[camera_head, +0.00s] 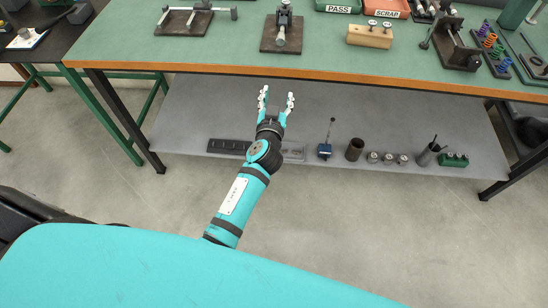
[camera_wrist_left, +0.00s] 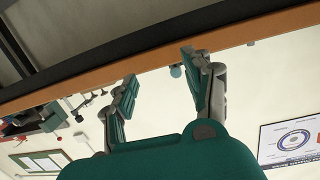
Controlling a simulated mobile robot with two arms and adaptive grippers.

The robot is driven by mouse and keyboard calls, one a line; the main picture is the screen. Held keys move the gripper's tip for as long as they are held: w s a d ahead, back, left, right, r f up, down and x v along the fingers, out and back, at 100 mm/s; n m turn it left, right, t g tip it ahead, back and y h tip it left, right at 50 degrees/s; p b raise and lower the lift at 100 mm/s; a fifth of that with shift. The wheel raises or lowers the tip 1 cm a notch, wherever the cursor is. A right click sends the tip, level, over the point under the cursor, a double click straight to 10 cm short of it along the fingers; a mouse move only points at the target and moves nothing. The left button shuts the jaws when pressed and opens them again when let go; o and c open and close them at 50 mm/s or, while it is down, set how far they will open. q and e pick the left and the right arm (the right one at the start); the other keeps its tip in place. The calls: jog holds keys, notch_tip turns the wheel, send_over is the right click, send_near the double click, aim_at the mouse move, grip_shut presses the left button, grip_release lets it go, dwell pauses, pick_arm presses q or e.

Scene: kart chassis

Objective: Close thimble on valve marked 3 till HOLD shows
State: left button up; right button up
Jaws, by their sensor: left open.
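My left gripper (camera_head: 277,94) is open and empty, in front of the bench and over the grey lower shelf in the head view. In the left wrist view its two fingers (camera_wrist_left: 160,68) are spread apart below the bench's orange edge. A wooden block (camera_head: 369,38) on the bench top holds two small round-headed metal parts (camera_head: 379,24) that look like valves. A metal device on a dark base (camera_head: 281,34) stands left of it and may carry the thimble. No number 3 and no HOLD mark can be read. My right gripper is not in view.
The green bench top (camera_head: 240,50) has an orange front edge. Another metal fixture (camera_head: 196,18) is at left; PASS (camera_head: 339,7) and SCRAP (camera_head: 388,13) trays stand at the back. The lower shelf (camera_head: 320,110) holds several small items.

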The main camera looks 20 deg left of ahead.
pick_arm(q)
jog(key=s+d+f+m+g+h+p, duration=0.1)
jog(key=s+f, duration=0.3)
jog(key=f, duration=0.4)
jog(key=s+d+f+m+g+h+p, duration=0.1)
jog(key=s+f+g+p, duration=0.1)
jog(key=f, duration=0.7)
jog(key=shift+s+g, duration=0.7)
jog(key=shift+s, duration=0.6)
jog(key=shift+d+f, duration=0.1)
jog(key=s+f+m+g+h, duration=0.1)
jog(key=s+f+g, duration=0.2)
jog(key=s+f, duration=0.8)
jog(key=s+a+f+g, duration=0.2)
jog(key=s+f, duration=0.3)
jog(key=s, duration=0.6)
jog(key=s+a+f+m+g, duration=0.1)
jog(key=s+a+f+g, duration=0.1)
jog(key=s+f, duration=0.4)
jog(key=s+a+f+g, duration=0.2)
jog(key=s+f, duration=0.3)
jog(key=s, duration=1.1)
jog(key=shift+s+f+g, duration=0.35)
jog(key=shift+g, duration=0.45)
